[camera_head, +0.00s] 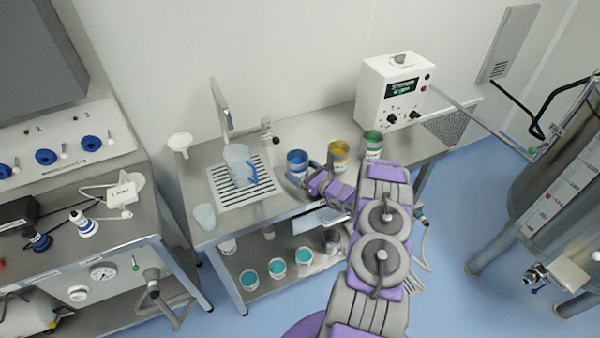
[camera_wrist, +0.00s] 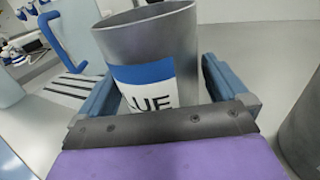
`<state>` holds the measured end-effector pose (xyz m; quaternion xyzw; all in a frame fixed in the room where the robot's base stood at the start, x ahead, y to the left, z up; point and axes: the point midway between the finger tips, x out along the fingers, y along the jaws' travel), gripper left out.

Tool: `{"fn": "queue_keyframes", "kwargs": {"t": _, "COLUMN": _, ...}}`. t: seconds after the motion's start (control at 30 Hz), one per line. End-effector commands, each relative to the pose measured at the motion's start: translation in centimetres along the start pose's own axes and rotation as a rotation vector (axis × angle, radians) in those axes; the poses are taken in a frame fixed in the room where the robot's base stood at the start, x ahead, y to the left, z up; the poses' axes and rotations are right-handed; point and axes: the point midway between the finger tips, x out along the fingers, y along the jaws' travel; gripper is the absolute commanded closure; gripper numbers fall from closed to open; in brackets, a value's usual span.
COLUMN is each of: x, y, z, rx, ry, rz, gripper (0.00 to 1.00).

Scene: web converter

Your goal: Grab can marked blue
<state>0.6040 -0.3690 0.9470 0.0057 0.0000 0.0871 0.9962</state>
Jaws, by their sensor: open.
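The can marked blue (camera_head: 297,160) stands upright on the steel table in the head view, with blue inside its rim. In the wrist view the can (camera_wrist: 150,50) is large and close, grey metal with a blue-and-white label reading "UE" in part. My gripper (camera_head: 300,183) reaches the can from the front right. In the wrist view my gripper (camera_wrist: 160,90) is open, with one blue-grey finger on each side of the can. The can's lower part is hidden behind the gripper body. I cannot tell whether the fingers touch it.
A yellow can (camera_head: 339,155) and a green can (camera_head: 372,143) stand to the right on the table (camera_head: 285,205). A clear jug (camera_head: 240,163) sits on a slotted drain (camera_head: 222,190) to the left. A white instrument box (camera_head: 392,92) stands at the back right.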

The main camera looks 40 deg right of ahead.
Motion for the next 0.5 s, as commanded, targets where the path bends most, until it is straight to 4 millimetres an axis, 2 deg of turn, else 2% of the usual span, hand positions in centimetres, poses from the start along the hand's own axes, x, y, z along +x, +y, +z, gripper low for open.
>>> {"fn": "queue_keyframes", "kwargs": {"t": 0.1, "x": 0.68, "y": 0.36, "z": 0.15, "rx": -0.003, "ry": 0.000, "rz": 0.001, "gripper": 0.00}}
{"fn": "queue_keyframes", "kwargs": {"t": 0.33, "x": 0.75, "y": 0.35, "z": 0.19, "rx": -0.003, "ry": 0.000, "rz": 0.000, "gripper": 0.00}}
{"fn": "queue_keyframes", "kwargs": {"t": 0.5, "x": 0.68, "y": 0.03, "z": -0.01, "rx": 0.001, "ry": 0.000, "rz": 0.000, "gripper": 0.15}}
